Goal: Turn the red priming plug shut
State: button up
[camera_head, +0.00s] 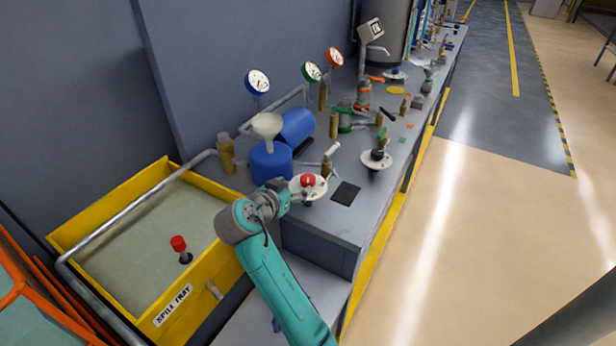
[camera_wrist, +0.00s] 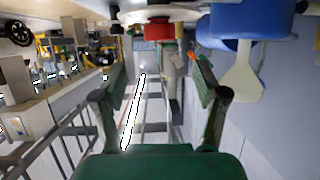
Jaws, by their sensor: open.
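The red priming plug (camera_head: 308,180) sits on a white round plate (camera_head: 319,190) on the bench's near end. It also shows in the wrist view (camera_wrist: 160,33), at the top middle, with the plate (camera_wrist: 133,14) at its base; this view is upside down. My gripper (camera_head: 287,196) is just left of the plate in the head view. In the wrist view my gripper (camera_wrist: 161,75) is open, one finger on each side, and nothing is held. The plug appears ahead of the fingertips, apart from them. I cannot tell how far the plug is turned.
Left of the plug stand a blue container (camera_head: 271,162) and a pale funnel (camera_head: 267,126). A brass valve with a white handle (camera_head: 328,160) is close behind. A yellow spill tray (camera_head: 205,297) holds another red-topped part (camera_head: 178,243). A black square (camera_head: 345,192) lies right of the plug.

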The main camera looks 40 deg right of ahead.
aim_at(307, 179)
jog(key=x, duration=1)
jog(key=shift+f, duration=0.1)
jog(key=c, duration=1.2)
